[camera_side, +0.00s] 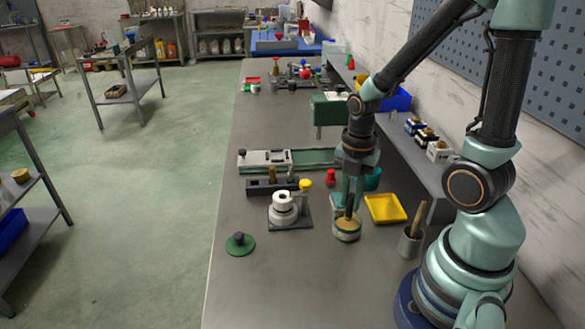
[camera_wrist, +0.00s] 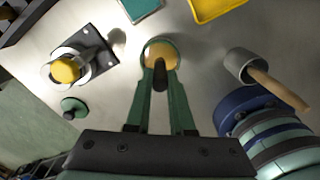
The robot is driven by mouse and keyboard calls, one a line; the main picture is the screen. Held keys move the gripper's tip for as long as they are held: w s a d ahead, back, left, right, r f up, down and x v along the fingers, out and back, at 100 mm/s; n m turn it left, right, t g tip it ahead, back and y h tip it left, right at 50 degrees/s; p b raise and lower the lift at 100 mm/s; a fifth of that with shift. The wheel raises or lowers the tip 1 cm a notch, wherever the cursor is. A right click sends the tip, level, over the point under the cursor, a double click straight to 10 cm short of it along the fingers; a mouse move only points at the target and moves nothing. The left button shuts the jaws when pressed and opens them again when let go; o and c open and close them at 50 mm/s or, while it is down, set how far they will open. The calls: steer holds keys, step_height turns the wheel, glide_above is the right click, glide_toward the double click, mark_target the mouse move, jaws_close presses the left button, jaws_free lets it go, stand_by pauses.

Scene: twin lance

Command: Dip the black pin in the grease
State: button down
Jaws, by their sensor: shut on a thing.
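My gripper (camera_side: 349,194) points down over the round grease pot (camera_side: 347,231), near the front right of the bench. It is shut on the black pin (camera_side: 349,209), which hangs upright between the fingertips. In the wrist view the dark pin (camera_wrist: 160,78) sits between the green fingers, in front of the pot's yellowish top (camera_wrist: 160,50). The pin's lower end overlaps the pot's opening in the side view. I cannot tell how deep its tip is in the grease, or whether it touches.
A white stepped cylinder (camera_side: 283,211) on a dark plate stands left of the pot. A green disc with a black knob (camera_side: 239,244) lies front left. A yellow tray (camera_side: 385,209) and a grey cup with a wooden handle (camera_side: 411,242) are to the right. Bare bench lies in front.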

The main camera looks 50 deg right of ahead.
mark_target(351, 195)
steer(key=shift+r, duration=2.65)
steer(key=w+a+r+m, duration=0.5)
steer(key=w+a+m, duration=0.2)
steer(key=m, duration=1.3)
steer(key=shift+w+a, duration=0.35)
steer(key=shift+w, duration=0.05)
